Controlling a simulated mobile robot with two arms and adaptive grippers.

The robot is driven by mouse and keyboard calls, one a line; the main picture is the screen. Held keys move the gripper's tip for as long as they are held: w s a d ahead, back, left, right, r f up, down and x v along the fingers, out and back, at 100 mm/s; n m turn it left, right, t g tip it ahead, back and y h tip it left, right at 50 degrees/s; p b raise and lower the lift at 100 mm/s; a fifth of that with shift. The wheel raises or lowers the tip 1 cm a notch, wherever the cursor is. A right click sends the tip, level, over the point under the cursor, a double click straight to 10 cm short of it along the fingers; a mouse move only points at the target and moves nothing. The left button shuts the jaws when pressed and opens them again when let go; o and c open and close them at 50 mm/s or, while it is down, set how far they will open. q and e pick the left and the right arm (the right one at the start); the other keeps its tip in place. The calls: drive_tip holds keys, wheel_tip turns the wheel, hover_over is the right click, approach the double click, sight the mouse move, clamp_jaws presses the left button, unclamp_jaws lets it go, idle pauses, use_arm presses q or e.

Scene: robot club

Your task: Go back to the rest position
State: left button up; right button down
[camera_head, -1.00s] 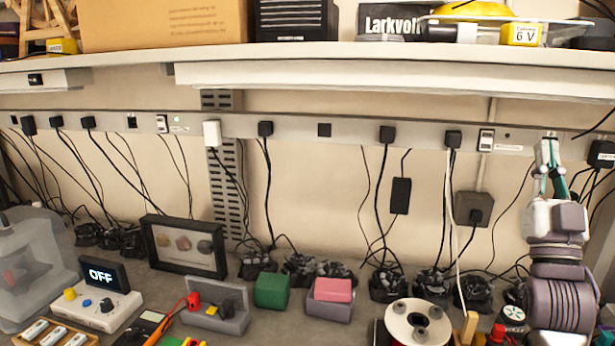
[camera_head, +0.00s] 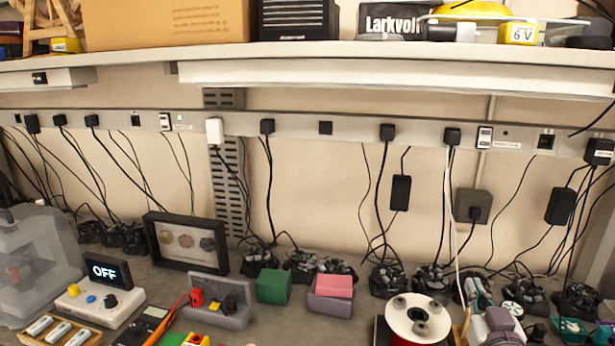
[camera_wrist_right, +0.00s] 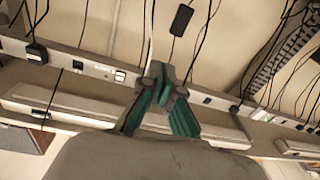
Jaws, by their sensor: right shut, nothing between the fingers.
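My right gripper (camera_head: 478,292), with teal fingers, is low at the right of the head view, above the bench in front of the wall. Its grey wrist (camera_head: 497,326) is cut off by the bottom edge. In the right wrist view the fingers (camera_wrist_right: 160,80) meet at their tips, shut with nothing between them. My left gripper is not in the head view.
A power rail (camera_head: 355,130) with plugs and hanging cables crosses the wall under a shelf (camera_head: 300,53). A white-and-red spool (camera_head: 418,318) stands left of my right gripper. A pink box (camera_head: 333,286), a green box (camera_head: 273,287) and a control box reading OFF (camera_head: 105,303) stand farther left.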

drive_tip(key=s+a+f+g+y, duration=0.1)
drive_tip(key=s+a+f+g, duration=0.15)
drive_tip(key=f, duration=0.35)
drive_tip(key=s+a+f+g, duration=0.1)
drive_tip(key=s+f+g, duration=0.25)
drive_tip(key=f, duration=0.35)
drive_tip(key=s+a+f+n+g+y, duration=0.1)
drive_tip(key=s+a+f+g, duration=0.25)
drive_tip(key=s+f, duration=0.55)
drive_tip(key=s+a+f+n+g+y, duration=0.1)
drive_tip(key=s+a+f+n+g, duration=0.3)
drive_tip(key=s, duration=1)
wheel_tip(320, 180, down, 35)
drive_tip(key=s+d+m+g+b, duration=0.1)
drive_tip(key=s+m+g+b, duration=0.15)
drive_tip(key=b, duration=0.35)
use_arm(q)
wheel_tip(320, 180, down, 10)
drive_tip(key=b, duration=0.4)
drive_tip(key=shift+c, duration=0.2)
use_arm(e)
drive_tip(key=s+d+f+g, duration=0.1)
drive_tip(key=s+d+f, duration=0.2)
drive_tip(key=s+f, duration=1.3)
wheel_tip(320, 180, down, 3)
drive_tip(key=shift+r+n, duration=0.1)
drive_tip(key=shift+n, duration=0.25)
